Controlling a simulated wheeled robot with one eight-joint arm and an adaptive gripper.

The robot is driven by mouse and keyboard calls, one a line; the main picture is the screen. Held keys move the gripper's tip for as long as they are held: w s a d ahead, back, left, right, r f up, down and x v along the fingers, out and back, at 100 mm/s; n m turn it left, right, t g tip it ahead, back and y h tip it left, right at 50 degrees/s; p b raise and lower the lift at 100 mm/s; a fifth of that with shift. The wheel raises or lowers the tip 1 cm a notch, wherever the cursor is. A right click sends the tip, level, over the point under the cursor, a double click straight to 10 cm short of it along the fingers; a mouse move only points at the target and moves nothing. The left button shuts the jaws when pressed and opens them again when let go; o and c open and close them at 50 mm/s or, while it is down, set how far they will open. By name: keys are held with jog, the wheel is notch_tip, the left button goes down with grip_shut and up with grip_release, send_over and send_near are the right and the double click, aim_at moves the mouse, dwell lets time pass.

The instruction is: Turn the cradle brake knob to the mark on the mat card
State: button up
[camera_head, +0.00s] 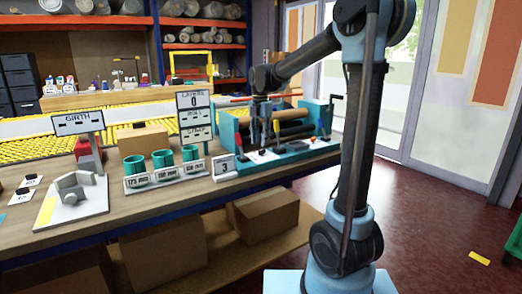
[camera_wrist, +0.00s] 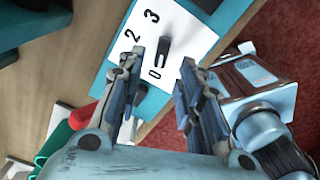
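The cradle (camera_head: 318,115) has teal end blocks and dark rollers and stands at the right end of the bench. Its white dial plate (camera_wrist: 188,30) shows 0, 2 and 3 in the wrist view; the left finger may hide another digit. The dark brake knob (camera_wrist: 164,50) stands on the plate, with its lower end near the 0. My gripper (camera_wrist: 163,57) is open, its fingers on either side of the knob, apart from it as far as I can see. In the head view my gripper (camera_head: 264,143) is over the cradle's front panel. A small white card (camera_head: 223,165) beside the cradle appears to read 3.
Green cups (camera_head: 162,158) stand on labelled stands left of the card. A LAYERS sign (camera_head: 194,102) rises behind them. A GIRTH stand (camera_head: 77,124) is farther left. Small levers or knobs (camera_head: 277,128) also stand on the cradle's front panel. Boxes (camera_head: 266,213) lie on the lower shelf.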

aim_at(261, 150)
jog(key=shift+f, duration=2.3)
jog(key=shift+c, duration=0.3)
grip_shut()
